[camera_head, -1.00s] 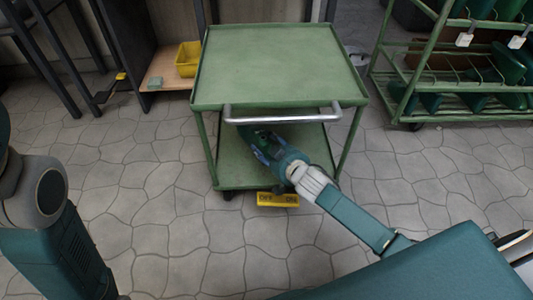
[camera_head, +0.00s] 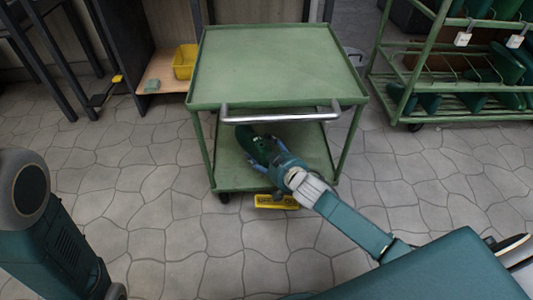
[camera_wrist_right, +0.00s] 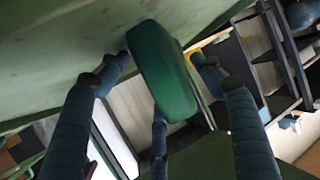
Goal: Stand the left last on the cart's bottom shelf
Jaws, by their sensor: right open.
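The cart (camera_head: 272,68) is green, with a metal handle across its near side. The left last (camera_head: 257,149), dark green and rounded, is at the cart's bottom shelf (camera_head: 232,172), below the top shelf. My right gripper (camera_head: 271,160) reaches in from the near right side. In the right wrist view the last (camera_wrist_right: 165,75) lies between the spread fingers of my open right gripper (camera_wrist_right: 163,62), with a gap at the sides. The last's base meets or nearly meets the green surface there; exact contact cannot be told. My left gripper is out of view; only part of that arm shows.
A yellow bin (camera_head: 185,60) sits on a low wooden shelf at the back left. A green rack (camera_head: 402,82) with several green items stands at right. The floor left of the cart is clear.

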